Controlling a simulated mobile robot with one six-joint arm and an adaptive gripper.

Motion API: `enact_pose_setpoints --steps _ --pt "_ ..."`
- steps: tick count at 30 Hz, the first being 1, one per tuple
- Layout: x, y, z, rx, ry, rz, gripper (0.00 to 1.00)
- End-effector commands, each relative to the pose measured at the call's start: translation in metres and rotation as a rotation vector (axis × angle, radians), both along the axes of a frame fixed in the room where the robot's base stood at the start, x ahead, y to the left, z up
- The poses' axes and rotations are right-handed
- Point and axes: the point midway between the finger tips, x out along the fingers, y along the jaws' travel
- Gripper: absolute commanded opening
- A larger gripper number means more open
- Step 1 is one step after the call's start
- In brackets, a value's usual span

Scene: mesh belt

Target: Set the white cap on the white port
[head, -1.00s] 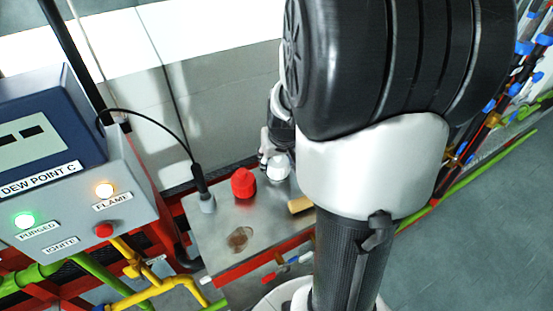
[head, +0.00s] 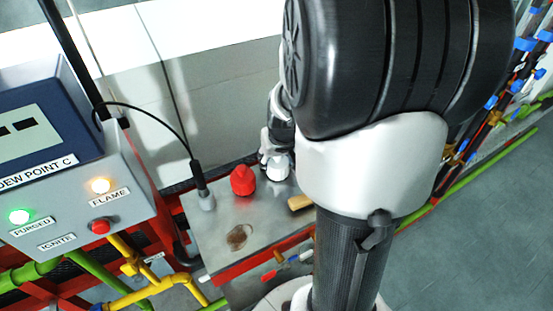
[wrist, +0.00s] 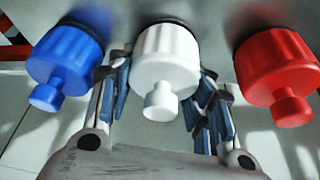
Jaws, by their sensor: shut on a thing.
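The white cap (wrist: 166,62), with a ribbed body and a small knob, is in the middle of the wrist view, between the blue and red caps. In the head view, the white cap (head: 276,171) shows at the back of the metal plate, right of the red cap. My gripper (wrist: 164,78) is shut on the white cap, with a blue-padded finger on each side. It also shows in the head view (head: 274,154), partly hidden by my arm. A dark ring shows behind the cap's wide end. The white port itself is hidden, so I cannot tell how fully the cap sits.
The red cap (wrist: 278,66) and blue cap (wrist: 66,60) stand close on either side. On the metal plate (head: 215,237) are a corded probe (head: 205,198), a brown stain and a tan block (head: 299,203). A control box (head: 75,200) stands left.

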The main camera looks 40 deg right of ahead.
Motion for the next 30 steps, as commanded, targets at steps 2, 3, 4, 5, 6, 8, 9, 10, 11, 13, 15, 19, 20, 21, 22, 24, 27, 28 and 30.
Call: enact_pose_setpoints --steps 2,3,4,5,6,8,9,10,11,13,15,19,20,21,22,24,27,28,30 --pt "0.000 0.000 0.000 0.000 0.000 0.000 0.51" --pt "0.000 0.000 0.000 0.000 0.000 0.000 0.54" --pt "0.000 0.000 0.000 0.000 0.000 0.000 0.56" --pt "0.000 0.000 0.000 0.000 0.000 0.000 0.56" --pt "0.000 0.000 0.000 0.000 0.000 0.000 0.56" --pt "0.000 0.000 0.000 0.000 0.000 0.000 0.56" --pt "0.000 0.000 0.000 0.000 0.000 0.000 0.56" --pt "0.000 0.000 0.000 0.000 0.000 0.000 0.56" --pt "0.000 0.000 0.000 0.000 0.000 0.000 0.56" --pt "0.000 0.000 0.000 0.000 0.000 0.000 0.56" --pt "-0.001 0.000 0.003 0.000 0.000 0.000 0.56" --pt "-0.004 0.002 0.014 0.000 -0.001 0.000 0.56" --pt "-0.005 0.002 0.016 -0.001 -0.002 0.000 0.56" --pt "-0.006 0.003 0.019 -0.001 -0.002 0.000 0.56" --pt "-0.007 0.004 0.022 0.000 -0.001 0.000 0.56" --pt "-0.009 0.005 0.026 0.000 0.000 0.000 0.56" --pt "-0.012 0.006 0.034 0.000 0.000 0.000 0.56" --pt "-0.012 0.007 0.036 0.000 0.000 0.000 0.56" --pt "-0.014 0.008 0.041 0.000 -0.001 0.000 0.56"
